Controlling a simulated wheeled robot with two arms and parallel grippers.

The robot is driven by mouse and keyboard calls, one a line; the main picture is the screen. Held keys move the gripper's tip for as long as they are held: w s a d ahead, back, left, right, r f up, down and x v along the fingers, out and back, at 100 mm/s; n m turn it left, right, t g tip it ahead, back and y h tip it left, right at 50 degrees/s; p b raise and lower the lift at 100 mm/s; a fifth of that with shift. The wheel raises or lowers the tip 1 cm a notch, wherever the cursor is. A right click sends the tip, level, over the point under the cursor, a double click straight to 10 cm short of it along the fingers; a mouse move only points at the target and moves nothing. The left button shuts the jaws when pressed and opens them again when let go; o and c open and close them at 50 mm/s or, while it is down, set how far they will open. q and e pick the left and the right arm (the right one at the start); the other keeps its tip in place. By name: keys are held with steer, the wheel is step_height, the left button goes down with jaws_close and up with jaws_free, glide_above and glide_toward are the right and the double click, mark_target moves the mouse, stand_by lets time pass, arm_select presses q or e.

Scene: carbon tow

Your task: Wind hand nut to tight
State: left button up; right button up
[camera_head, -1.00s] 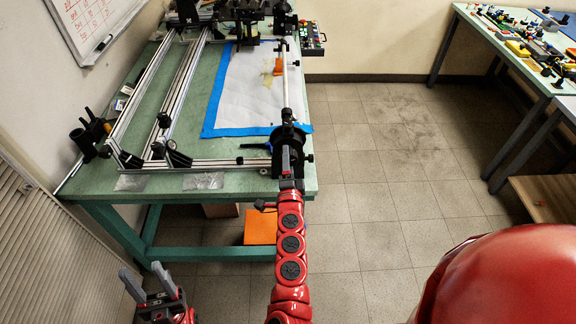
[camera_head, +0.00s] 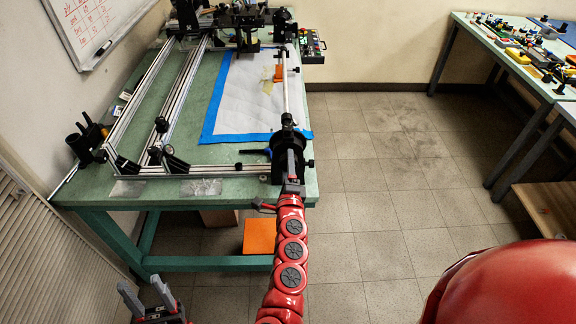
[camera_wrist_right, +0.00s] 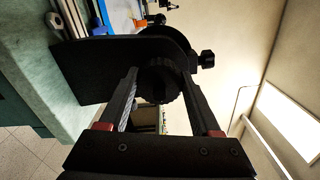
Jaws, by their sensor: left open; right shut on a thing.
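The hand nut (camera_wrist_right: 160,82) is a round black knob with a ridged rim, at the near end of the frame's shaft. In the right wrist view it sits between the two fingers of my right gripper (camera_wrist_right: 164,92), which is shut on it. In the head view my right gripper (camera_head: 291,165) reaches the black end mount (camera_head: 282,145) at the table's near right corner, and the nut is mostly hidden there. My left gripper (camera_head: 145,290) is open and empty at the lower left, in front of the table and away from the frame.
The green table (camera_head: 222,187) carries an aluminium rail frame (camera_head: 140,110) and a white sheet edged with blue tape (camera_head: 225,138). An orange box (camera_head: 259,236) is under the table. A second table (camera_head: 500,62) with many small parts stands right. The floor between is clear.

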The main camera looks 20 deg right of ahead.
steer(key=shift+f, duration=0.1)
steer(key=o, duration=1.4)
steer(key=shift+b+v, duration=0.6)
steer(key=shift+v, duration=8.15)
